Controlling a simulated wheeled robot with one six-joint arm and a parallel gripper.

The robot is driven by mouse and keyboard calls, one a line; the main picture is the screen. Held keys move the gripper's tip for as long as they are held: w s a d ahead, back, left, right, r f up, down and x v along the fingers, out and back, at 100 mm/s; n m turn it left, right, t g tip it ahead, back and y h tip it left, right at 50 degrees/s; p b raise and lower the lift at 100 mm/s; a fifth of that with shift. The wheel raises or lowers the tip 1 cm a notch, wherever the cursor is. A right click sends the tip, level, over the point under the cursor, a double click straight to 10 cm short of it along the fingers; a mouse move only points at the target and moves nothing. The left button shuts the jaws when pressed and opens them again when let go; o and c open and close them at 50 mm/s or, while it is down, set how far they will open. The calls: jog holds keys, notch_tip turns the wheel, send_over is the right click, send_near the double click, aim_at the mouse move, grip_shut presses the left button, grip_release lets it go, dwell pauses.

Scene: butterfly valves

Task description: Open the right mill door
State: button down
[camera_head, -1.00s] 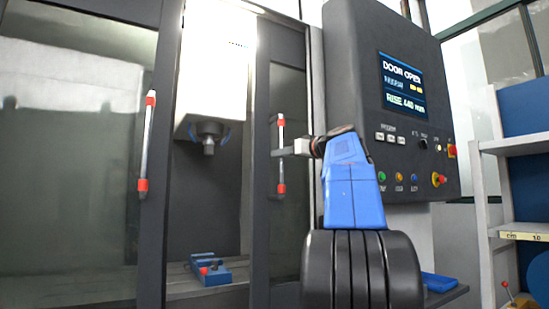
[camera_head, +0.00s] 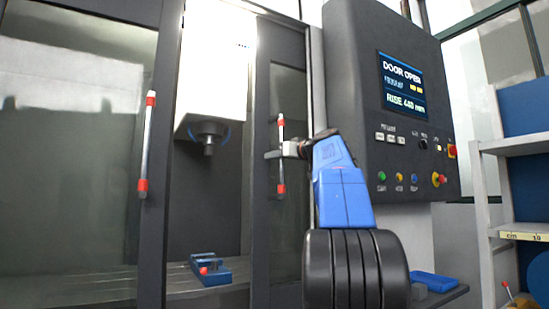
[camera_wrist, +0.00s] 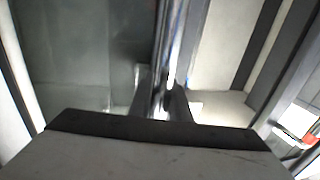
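The right mill door (camera_head: 262,215) is a dark frame with a glass pane. It stands apart from the left door, with an open gap between them. Its handle (camera_head: 281,168) is an upright silver bar with red ends. My gripper (camera_head: 274,154) is at the handle's middle, coming from the right. In the wrist view, the handle bar (camera_wrist: 168,40) runs down between the two fingers of my gripper (camera_wrist: 162,100). The fingers look open around the bar, with contact hard to tell.
The left door has a similar handle (camera_head: 147,145). Inside the gap are a white spindle head (camera_head: 215,80) and a blue vise (camera_head: 209,269). A control panel (camera_head: 395,110) reading "DOOR OPEN" stands close to the right of my arm. Shelves (camera_head: 510,185) are at far right.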

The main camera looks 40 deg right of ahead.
jog(key=s+d, duration=0.2)
jog(key=d, duration=0.7)
jog(key=shift+s+d, duration=0.15)
jog(key=shift+d, duration=0.2)
jog(key=c, duration=1.6)
grip_release()
jog(key=shift+c, duration=0.2)
jog(key=s, duration=1.7)
jog(key=shift+s+a, duration=0.2)
jog(key=shift+a, duration=0.15)
